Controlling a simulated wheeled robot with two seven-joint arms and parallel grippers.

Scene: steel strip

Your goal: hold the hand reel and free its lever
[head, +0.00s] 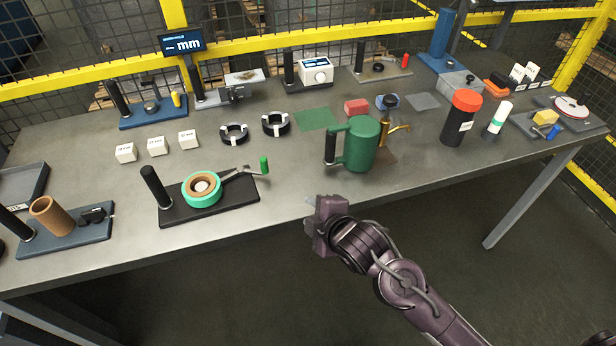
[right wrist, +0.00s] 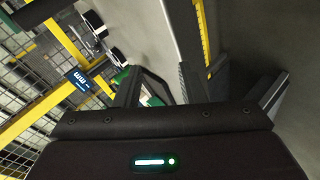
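The hand reel, a green ring around a brown core (head: 201,188), sits on a black base plate (head: 232,200) near the table's front edge. A black upright grip (head: 155,187) stands at the base's left end. Its metal lever (head: 238,172) reaches right and ends in a green knob (head: 264,165). My right gripper (head: 316,224) is to the right of the reel, just off the table's front edge, apart from it. In the right wrist view its fingers (right wrist: 200,95) stand spread with nothing held between them. My left gripper is not in view.
A large green mug-like vessel (head: 362,145) with a handle stands behind my right gripper. A blue base with a cardboard tube (head: 50,216) is left of the reel. White blocks (head: 156,146) and two black rings (head: 275,123) lie behind it. The table front between reel and green vessel is clear.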

